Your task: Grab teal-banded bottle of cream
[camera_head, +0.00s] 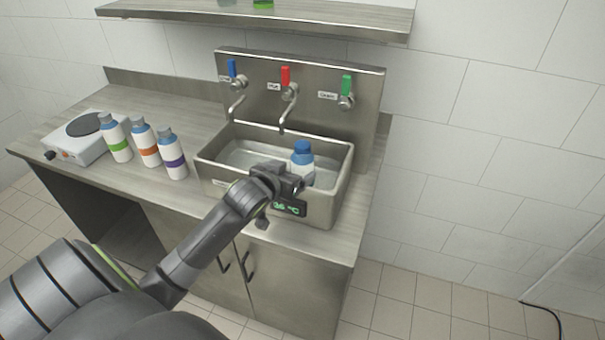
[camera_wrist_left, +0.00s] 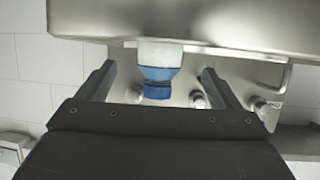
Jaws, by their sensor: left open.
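A white bottle with a blue cap and blue shoulder (camera_head: 303,158) stands in the metal sink basin (camera_head: 338,195), near its right end. Its lower part is hidden by my gripper and the basin wall, and I see no teal band on it. My left gripper (camera_head: 290,180) is over the basin's front rim, just in front of the bottle. In the left wrist view the bottle (camera_wrist_left: 157,75) shows between the two spread fingers, with a gap on each side. The gripper is open. My right gripper is not in view.
Bottles with green (camera_head: 117,144), orange (camera_head: 148,150) and purple (camera_head: 174,161) bands stand on the counter to the left, beside a hot plate (camera_head: 75,142). A shelf (camera_head: 330,20) is above.

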